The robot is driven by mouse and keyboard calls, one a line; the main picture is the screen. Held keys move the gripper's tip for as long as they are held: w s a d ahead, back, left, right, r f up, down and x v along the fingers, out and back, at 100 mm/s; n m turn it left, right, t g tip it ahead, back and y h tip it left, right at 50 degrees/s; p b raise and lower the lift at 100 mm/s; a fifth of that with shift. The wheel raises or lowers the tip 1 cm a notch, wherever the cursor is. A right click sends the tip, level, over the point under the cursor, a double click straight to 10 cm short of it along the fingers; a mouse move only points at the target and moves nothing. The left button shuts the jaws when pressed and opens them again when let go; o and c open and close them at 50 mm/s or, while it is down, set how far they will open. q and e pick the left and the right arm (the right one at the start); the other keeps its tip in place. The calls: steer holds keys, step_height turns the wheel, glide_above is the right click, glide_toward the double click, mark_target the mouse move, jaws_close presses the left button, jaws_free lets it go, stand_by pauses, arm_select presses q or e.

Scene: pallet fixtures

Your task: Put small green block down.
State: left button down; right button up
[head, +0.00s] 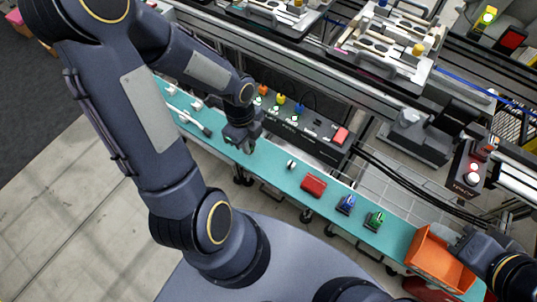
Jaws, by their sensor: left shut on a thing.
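My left gripper (247,147) is low over the left-middle part of the long teal shelf (268,163). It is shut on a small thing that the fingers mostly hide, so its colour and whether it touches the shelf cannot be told. A green block with a dark part (375,220) lies on the shelf further right, apart from both grippers. My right gripper (478,248) is at the lower right, by an orange bin (422,246); its fingers are not clear enough to tell open from shut.
On the shelf lie a small black-and-white piece (291,164), a red block (313,186) and a blue block (346,204). A dark box with coloured plugs (300,133) stands behind. Pallet fixtures (386,44) are at the back. Bare shelf lies between my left gripper and the black-and-white piece.

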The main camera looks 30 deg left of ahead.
arm_select(q)
steer(key=b, duration=0.1)
glide_above(269, 161)
steer(key=f, duration=0.5)
steer(key=shift+s+a+f, duration=0.15)
steer(key=shift+a+f, duration=0.15)
steer(key=shift+f, duration=0.05)
steer(key=shift+w+d+f+b, duration=0.1)
steer(key=shift+f+b, duration=0.05)
steer(key=shift+f, duration=0.75)
steer(key=shift+w+f+b, duration=0.1)
steer(key=shift+f+b, duration=0.05)
steer(key=shift+f, duration=0.75)
steer(key=shift+f, duration=0.2)
steer(key=c, duration=1.4)
jaws_free()
steer(key=shift+r, duration=0.15)
